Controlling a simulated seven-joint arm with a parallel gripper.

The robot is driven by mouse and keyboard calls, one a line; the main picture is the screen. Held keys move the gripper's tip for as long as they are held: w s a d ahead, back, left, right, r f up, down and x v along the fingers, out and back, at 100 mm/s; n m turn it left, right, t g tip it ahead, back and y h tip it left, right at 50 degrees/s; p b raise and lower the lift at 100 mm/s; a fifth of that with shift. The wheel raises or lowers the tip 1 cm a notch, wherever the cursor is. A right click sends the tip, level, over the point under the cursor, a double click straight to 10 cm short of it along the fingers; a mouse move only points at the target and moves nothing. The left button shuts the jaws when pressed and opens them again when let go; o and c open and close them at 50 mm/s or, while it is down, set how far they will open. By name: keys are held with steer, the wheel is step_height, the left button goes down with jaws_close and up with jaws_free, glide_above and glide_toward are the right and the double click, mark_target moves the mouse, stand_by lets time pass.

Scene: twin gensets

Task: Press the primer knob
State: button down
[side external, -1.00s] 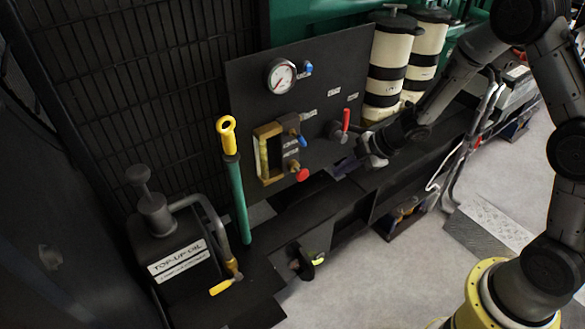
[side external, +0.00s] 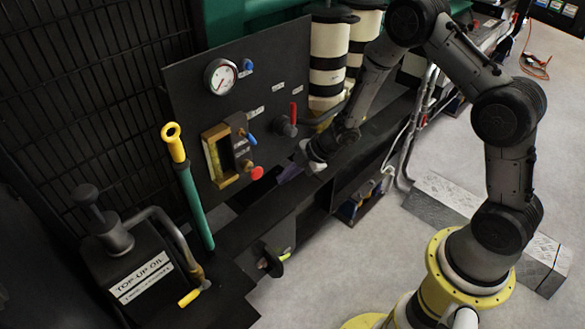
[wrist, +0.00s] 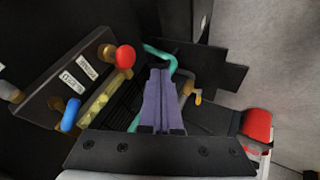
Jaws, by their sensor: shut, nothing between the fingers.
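A round red knob (side external: 257,173) sticks out at the lower right of the brass sight-glass block (side external: 218,157) on the dark panel. In the wrist view the red knob (wrist: 125,56) is up and left of my fingers. Its label is too small to read, so I cannot tell for sure that it is the primer knob. My gripper (side external: 287,176) has purple fingers, shut and empty, to the right of the knob and apart from it. In the wrist view the fingers (wrist: 159,78) lie together, pointing up the picture.
A blue handle (side external: 252,139) sits above the knob. A red-lever valve (side external: 291,121) is up and right, and a gauge (side external: 220,76) is higher on the panel. A green rod with yellow handle (side external: 187,188) and the top-up oil can (side external: 130,255) stand left. A dark ledge runs below.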

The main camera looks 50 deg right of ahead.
steer(key=w+a+f, duration=0.1)
steer(key=w+f, duration=0.1)
steer(key=w, duration=0.4)
steer(key=shift+a+f, duration=0.15)
steer(key=shift+f, duration=0.2)
steer(key=shift+w, duration=1.4)
glide_toward(260, 170)
steer(key=s, duration=0.4)
steer(key=shift+s+f, duration=0.1)
steer(key=shift+s, duration=0.1)
